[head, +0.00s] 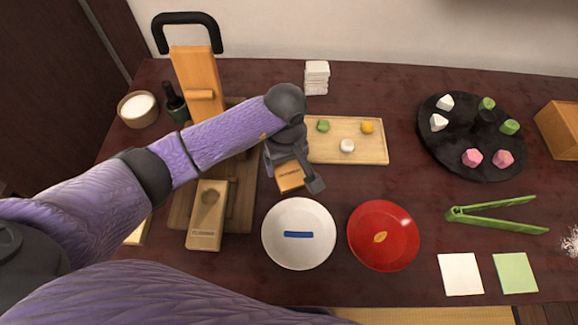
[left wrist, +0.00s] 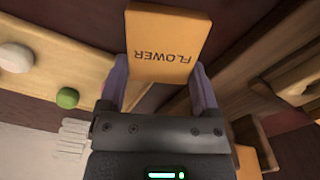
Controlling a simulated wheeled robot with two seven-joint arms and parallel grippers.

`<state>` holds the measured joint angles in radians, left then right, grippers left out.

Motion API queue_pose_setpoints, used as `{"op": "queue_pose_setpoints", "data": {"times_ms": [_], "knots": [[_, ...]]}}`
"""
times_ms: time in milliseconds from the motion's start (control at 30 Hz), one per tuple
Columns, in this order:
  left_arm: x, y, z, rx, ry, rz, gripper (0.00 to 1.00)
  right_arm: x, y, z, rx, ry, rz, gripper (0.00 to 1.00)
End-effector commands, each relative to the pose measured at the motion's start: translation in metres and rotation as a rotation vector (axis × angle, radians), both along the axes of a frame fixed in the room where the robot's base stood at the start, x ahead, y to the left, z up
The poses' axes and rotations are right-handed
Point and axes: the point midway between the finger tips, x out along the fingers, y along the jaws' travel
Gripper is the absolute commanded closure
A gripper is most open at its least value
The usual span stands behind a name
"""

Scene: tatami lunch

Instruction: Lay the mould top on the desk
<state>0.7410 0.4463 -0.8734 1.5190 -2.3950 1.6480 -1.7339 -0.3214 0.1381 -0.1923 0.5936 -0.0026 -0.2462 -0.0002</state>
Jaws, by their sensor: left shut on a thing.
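My left gripper (head: 292,168) is shut on an orange wooden block, which I take to be the mould top (head: 290,178). The block is between the plates and the wooden press, beside the small board's left end. In the left wrist view the mould top (left wrist: 163,47) shows the word FLOWER and sits between both fingers. I cannot tell how high it is above the dark desk (head: 330,282). A pale wooden mould piece (head: 205,237) with a round hollow lies on the wooden base at left. My right gripper is not in view.
A white plate (head: 299,258) with a blue strip and a red plate (head: 383,255) stand in front. A board (head: 374,154) with small sweets lies behind. A black turntable (head: 466,130), green tongs (head: 497,219) and a wooden press (head: 197,80) stand around. Bare desk shows beyond the board.

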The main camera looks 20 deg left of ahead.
Motion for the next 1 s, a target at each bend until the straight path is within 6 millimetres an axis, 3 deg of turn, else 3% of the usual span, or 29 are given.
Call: {"op": "queue_pose_setpoints", "data": {"times_ms": [33, 367, 400, 467, 767, 1000], "knots": [[-0.001, 0.000, -0.013, -0.001, 0.004, 0.001, 0.76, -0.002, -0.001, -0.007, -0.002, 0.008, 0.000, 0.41], [0.000, 0.000, -0.015, 0.000, 0.000, -0.001, 0.76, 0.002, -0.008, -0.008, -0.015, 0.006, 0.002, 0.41], [0.000, 0.000, -0.014, -0.001, -0.001, -0.001, 0.15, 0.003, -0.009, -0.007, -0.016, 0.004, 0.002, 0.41], [0.000, 0.000, -0.014, -0.001, -0.001, -0.001, 0.02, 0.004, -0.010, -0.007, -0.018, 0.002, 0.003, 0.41], [0.000, 0.000, -0.005, 0.000, -0.003, -0.001, 0.00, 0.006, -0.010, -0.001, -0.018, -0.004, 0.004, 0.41], [0.001, 0.000, 0.062, 0.000, -0.008, -0.003, 0.00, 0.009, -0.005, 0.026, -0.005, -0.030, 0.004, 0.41]]}}
